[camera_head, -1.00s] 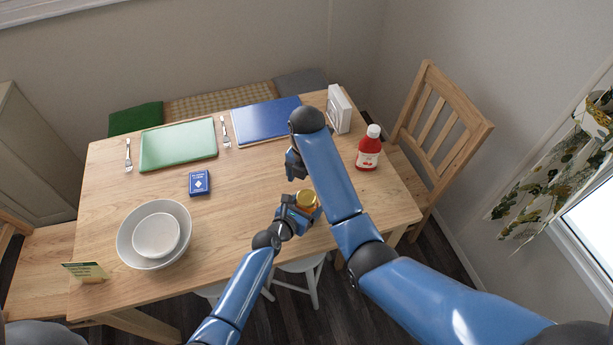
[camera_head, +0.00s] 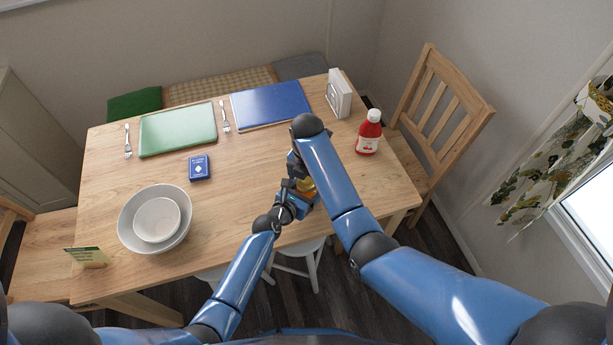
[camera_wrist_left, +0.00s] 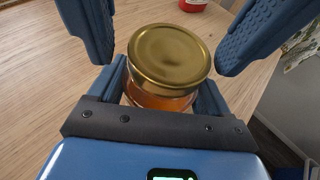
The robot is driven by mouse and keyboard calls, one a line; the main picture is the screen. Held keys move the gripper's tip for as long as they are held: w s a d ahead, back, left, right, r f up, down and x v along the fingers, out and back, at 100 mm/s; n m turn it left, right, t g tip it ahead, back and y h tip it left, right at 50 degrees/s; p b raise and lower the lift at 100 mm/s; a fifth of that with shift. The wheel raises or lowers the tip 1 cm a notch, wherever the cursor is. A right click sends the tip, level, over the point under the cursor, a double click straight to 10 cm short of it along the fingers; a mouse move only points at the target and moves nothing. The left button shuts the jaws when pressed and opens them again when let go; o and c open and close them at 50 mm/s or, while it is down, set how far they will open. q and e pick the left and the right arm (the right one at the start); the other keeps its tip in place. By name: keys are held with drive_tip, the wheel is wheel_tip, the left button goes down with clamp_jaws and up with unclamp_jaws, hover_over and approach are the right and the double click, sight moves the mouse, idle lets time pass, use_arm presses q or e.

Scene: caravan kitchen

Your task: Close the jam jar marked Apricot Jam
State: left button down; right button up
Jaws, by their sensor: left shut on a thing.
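The jam jar (camera_head: 306,186) has a gold lid and orange contents; in the head view my right arm partly covers it. In the left wrist view its lid (camera_wrist_left: 168,54) sits on top of the glass jar (camera_wrist_left: 158,99). I cannot tell whether it is screwed tight, and no label is readable. My left gripper (camera_wrist_left: 160,88) is shut on the jar's glass body, below the lid. My right gripper (camera_wrist_left: 172,32) is open, with one finger on each side of the lid, apart from it. In the head view it is mostly hidden behind my right arm.
Green (camera_head: 178,129) and blue (camera_head: 269,104) boards, a dark blue box (camera_head: 199,168), nested bowls (camera_head: 128,225) and a small sign (camera_head: 88,257) are elsewhere. The table's middle is clear.

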drive_tip(key=c, duration=1)
drive_tip(key=m, duration=0.4)
drive_tip(key=shift+c, duration=0.2)
drive_tip(key=m, duration=0.5)
drive_tip(key=shift+m, duration=0.4)
drive_tip(key=o, duration=1.2)
drive_tip(key=shift+r, duration=2.25)
drive_tip(key=shift+c, duration=0.5)
